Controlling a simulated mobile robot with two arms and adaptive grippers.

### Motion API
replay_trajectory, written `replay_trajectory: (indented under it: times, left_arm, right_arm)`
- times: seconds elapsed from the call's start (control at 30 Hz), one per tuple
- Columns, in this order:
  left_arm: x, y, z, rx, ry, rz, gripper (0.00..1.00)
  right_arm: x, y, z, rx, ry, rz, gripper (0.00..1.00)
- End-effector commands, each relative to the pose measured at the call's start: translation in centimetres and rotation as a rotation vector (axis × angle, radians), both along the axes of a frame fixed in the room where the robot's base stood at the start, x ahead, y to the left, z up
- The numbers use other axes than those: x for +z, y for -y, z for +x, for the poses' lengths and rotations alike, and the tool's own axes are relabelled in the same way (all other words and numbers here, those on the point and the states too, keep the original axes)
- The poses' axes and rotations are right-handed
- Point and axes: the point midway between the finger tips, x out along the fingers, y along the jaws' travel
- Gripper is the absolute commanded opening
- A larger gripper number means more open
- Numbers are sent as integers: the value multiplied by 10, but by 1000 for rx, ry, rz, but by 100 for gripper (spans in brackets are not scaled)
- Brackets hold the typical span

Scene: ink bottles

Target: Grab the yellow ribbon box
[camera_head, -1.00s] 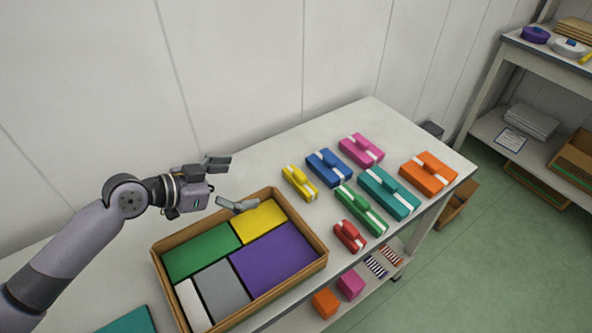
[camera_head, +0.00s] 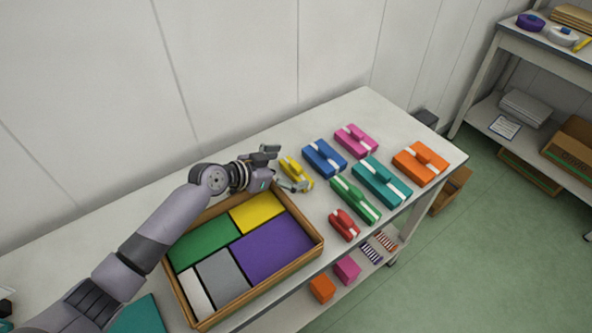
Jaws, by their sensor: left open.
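The yellow ribbon box (camera_head: 297,173) is a small yellow box with a white band. It sits on the white table, at the left end of a group of ribbon boxes. My left gripper (camera_head: 283,168) is open at its left side, with its fingers pointing right. One finger is at the box's far left and the other near its front end. Part of the box's left side is hidden by the gripper. I cannot tell whether the fingers touch it. My right gripper does not show.
Beside the yellow box stand blue (camera_head: 325,158), pink (camera_head: 356,140), green (camera_head: 355,199), teal (camera_head: 382,182), red (camera_head: 343,225) and orange (camera_head: 420,163) boxes. A brown tray (camera_head: 318,243) with coloured compartments lies in front, close below my gripper. A wall runs behind the table.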

Motion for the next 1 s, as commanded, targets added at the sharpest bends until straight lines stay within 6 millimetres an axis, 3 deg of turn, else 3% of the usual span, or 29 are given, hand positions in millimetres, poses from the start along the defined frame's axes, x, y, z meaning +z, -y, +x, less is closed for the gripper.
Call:
replay_trajectory:
  times: [0.33,1.0]
  left_arm:
    - [-4,6,5,0,0,0,99]
    - [-4,6,4,0,-1,1,55]
  right_arm:
    - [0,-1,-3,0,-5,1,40]
    - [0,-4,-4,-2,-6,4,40]
